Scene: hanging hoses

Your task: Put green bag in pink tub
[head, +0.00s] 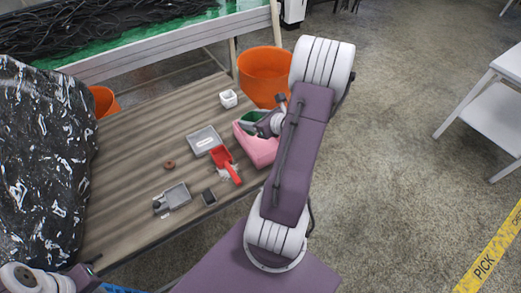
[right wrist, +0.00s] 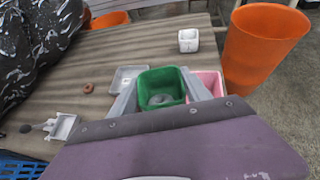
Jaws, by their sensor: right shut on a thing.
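The green bag (head: 250,118) is a small, open-topped, box-like thing. My right gripper (head: 268,124) is shut on it at the far right part of the table. In the right wrist view the bag (right wrist: 160,88) sits between the two grey fingers, with its dark inside facing the camera. The pink tub (head: 257,150) stands at the table's right edge, beside and partly under the bag in the head view. It also shows behind the right finger in the right wrist view (right wrist: 208,82). I cannot tell how high the bag is over its rim. Part of my left arm shows at the lower left; its fingers are not clear.
An orange bucket (head: 262,68) stands just beyond the tub. A white cup (head: 228,99), grey tray (head: 204,141), red scoop (head: 224,162), grey scoop (head: 177,196) and brown ring (head: 169,165) lie on the table. A shiny black sack (head: 40,160) fills the left.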

